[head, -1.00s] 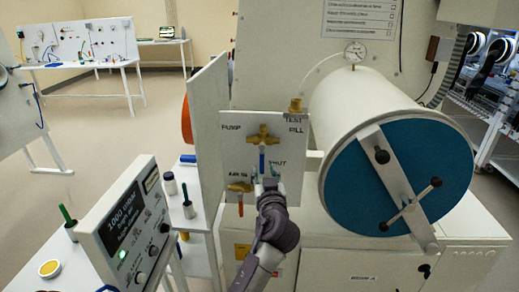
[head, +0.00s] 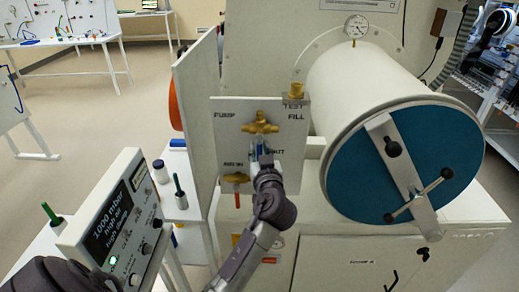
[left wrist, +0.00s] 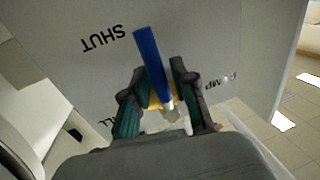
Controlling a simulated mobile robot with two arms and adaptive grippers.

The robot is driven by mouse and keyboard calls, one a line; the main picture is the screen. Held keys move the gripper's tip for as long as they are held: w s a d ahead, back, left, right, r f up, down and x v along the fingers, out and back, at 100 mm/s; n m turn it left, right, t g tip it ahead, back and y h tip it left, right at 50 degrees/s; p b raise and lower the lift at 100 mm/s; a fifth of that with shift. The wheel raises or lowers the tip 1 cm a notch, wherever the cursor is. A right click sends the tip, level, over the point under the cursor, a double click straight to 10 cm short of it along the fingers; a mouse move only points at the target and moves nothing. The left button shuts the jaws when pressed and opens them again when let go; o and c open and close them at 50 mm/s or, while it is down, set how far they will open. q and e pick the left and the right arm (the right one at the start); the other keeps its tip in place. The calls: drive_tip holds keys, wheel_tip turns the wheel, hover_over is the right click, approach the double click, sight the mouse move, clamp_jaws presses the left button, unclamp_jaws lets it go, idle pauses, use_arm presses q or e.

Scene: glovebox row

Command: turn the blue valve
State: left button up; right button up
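The blue valve is a brass body (head: 260,123) on the upright white panel, with a blue lever (head: 261,148) pointing down from it. My left gripper (head: 263,162) is at the lower end of the lever, partly covering it and the SHUT label. In the left wrist view the blue lever (left wrist: 151,62) lies between the two fingers of my left gripper (left wrist: 158,75). The fingers stand apart on either side of it, with small gaps visible, so I see it open around the lever. My right gripper is not in view.
A second brass valve with a red lever (head: 237,199) sits at the panel's lower left. A large white cylinder with a blue door (head: 440,150) stands close on the right. A tilted display box (head: 118,220) stands at the lower left. Brass fitting (head: 296,90) tops the panel.

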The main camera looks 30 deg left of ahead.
use_arm(q)
drive_tip(key=shift+a, duration=0.1)
clamp_jaws()
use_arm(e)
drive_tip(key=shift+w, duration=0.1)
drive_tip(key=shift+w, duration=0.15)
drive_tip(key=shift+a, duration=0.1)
use_arm(q)
drive_tip(key=shift+a+m+b, duration=0.1)
drive_tip(key=shift+m+b, duration=0.2)
drive_tip(key=shift+m, duration=0.1)
drive_tip(key=m, duration=0.1)
drive_tip(key=a+m+b, duration=0.1)
drive_tip(key=m, duration=0.1)
drive_tip(key=shift+s+r+t, duration=0.1)
drive_tip(key=shift+s+t, duration=0.25)
drive_tip(key=shift+t, duration=0.05)
drive_tip(key=shift+s+a+r+m+t+y+b, duration=0.15)
drive_tip(key=shift+a+r+m+b, duration=0.1)
drive_tip(key=shift+m, duration=0.6)
drive_tip(key=shift+s+a+r+m+t+y+b, duration=0.1)
drive_tip(key=shift+a+m+t+y+b, duration=0.1)
drive_tip(key=shift+m, duration=0.65)
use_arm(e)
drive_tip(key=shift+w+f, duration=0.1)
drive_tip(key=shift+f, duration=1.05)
